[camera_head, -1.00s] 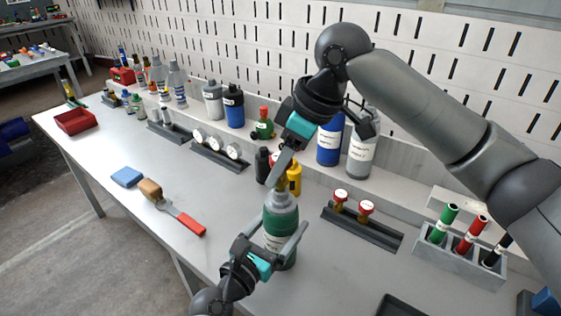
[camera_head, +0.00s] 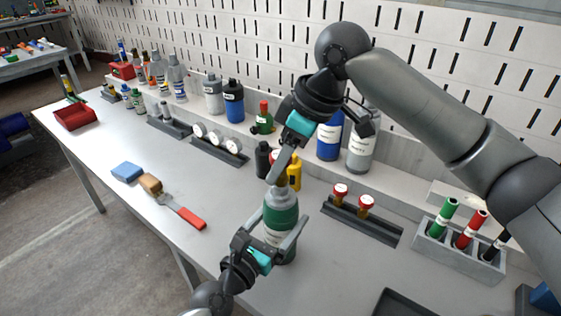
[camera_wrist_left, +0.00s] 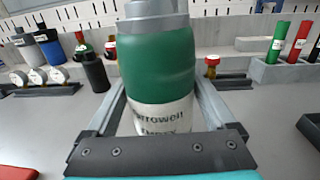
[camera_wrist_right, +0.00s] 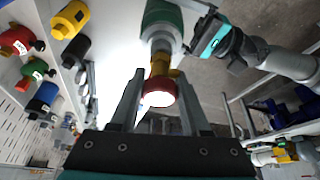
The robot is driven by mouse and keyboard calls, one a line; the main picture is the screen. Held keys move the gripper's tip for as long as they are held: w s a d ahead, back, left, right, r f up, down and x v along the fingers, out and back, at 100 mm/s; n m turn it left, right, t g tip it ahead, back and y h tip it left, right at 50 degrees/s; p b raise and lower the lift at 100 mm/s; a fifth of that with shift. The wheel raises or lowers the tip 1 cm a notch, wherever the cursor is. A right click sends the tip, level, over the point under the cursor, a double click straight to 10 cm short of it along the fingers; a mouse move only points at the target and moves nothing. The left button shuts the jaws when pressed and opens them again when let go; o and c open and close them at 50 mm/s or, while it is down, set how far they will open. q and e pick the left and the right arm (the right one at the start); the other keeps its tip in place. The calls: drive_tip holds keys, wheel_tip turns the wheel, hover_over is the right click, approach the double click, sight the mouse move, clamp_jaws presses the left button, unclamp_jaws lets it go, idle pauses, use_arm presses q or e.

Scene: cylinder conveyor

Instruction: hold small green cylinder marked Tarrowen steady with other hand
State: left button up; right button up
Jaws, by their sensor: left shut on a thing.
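A small green cylinder with a grey shoulder and a white label (camera_head: 281,218) stands upright on the bench in the head view. In the left wrist view its label (camera_wrist_left: 163,118) reads roughly "Tarrowen", partly cut off. My left gripper (camera_head: 279,240) is shut on the cylinder's lower body, with one finger on each side. My right gripper (camera_head: 281,168) is at the cylinder's top, pointing down. In the right wrist view a brass valve with a red-rimmed round end (camera_wrist_right: 159,92) sits between its fingers; whether they press on it I cannot tell.
A dark rack with two red-topped valves (camera_head: 362,220) lies right of the cylinder. Black and yellow bottles (camera_head: 294,172) stand close behind. A grey holder with coloured tubes (camera_head: 460,248) is at the right. The bench front-left holds a blue sponge (camera_head: 127,172) and a red-handled brush (camera_head: 185,213).

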drive_tip(key=o, duration=0.4)
drive_tip(key=shift+c, duration=0.2)
drive_tip(key=shift+r, duration=0.1)
drive_tip(key=shift+r, duration=1.15)
drive_tip(key=shift+f, duration=0.1)
drive_tip(key=shift+f, duration=1.15)
clamp_jaws()
